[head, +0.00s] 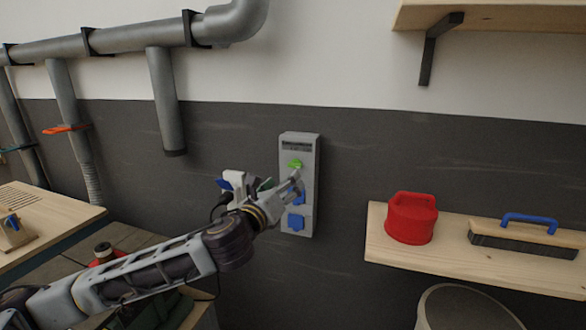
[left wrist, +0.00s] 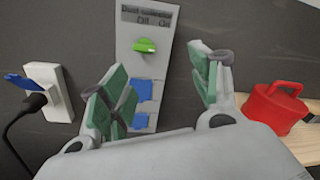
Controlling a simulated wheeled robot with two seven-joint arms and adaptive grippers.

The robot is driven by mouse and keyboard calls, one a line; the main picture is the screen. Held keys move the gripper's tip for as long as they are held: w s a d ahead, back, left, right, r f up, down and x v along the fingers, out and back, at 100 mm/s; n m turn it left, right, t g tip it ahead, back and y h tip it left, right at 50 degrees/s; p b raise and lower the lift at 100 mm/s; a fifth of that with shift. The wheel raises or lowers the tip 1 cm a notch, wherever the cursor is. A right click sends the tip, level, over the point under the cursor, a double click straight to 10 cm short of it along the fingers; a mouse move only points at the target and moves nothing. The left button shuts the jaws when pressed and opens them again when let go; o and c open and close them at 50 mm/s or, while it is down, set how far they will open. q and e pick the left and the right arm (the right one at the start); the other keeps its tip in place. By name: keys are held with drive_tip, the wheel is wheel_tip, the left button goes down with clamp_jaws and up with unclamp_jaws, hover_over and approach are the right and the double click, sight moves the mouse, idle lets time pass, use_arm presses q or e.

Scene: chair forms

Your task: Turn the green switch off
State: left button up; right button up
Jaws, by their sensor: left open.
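The green switch (head: 295,164) is a knob near the top of a grey wall panel (head: 307,218). In the left wrist view the green switch (left wrist: 145,46) sits under a label with "Off" and "On", its long axis roughly level or slightly tilted. My left gripper (head: 282,184) is in front of the panel, just below the knob in the head view. In the left wrist view my left gripper (left wrist: 158,85) is open and empty, its green-padded fingers spread, with the knob beyond them and apart from both. My right gripper is not in view.
Blue socket covers (head: 296,223) sit below the knob on the panel. A white wall socket (left wrist: 48,88) with a black plug is left of it. A shelf (head: 378,240) at right holds a red container (head: 410,217) and a brush (head: 522,236). Grey pipes (head: 165,95) run upper left.

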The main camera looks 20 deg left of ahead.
use_arm(q)
drive_tip(key=m, duration=0.1)
drive_tip(key=a+m+y, duration=0.1)
drive_tip(key=m, duration=0.2)
drive_tip(key=shift+w+a+f+y, duration=0.1)
drive_tip(key=shift+a+f+y, duration=0.2)
drive_tip(key=shift+a, duration=0.1)
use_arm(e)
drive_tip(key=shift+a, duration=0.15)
use_arm(q)
drive_tip(key=shift+w, duration=0.1)
drive_tip(key=p, duration=0.1)
approach(294, 166)
drive_tip(key=w, duration=0.3)
drive_tip(key=shift+w, duration=0.95)
drive_tip(key=shift+w+d+p, duration=0.1)
drive_tip(key=shift+w+p, duration=0.35)
drive_tip(key=shift+w, duration=1.9)
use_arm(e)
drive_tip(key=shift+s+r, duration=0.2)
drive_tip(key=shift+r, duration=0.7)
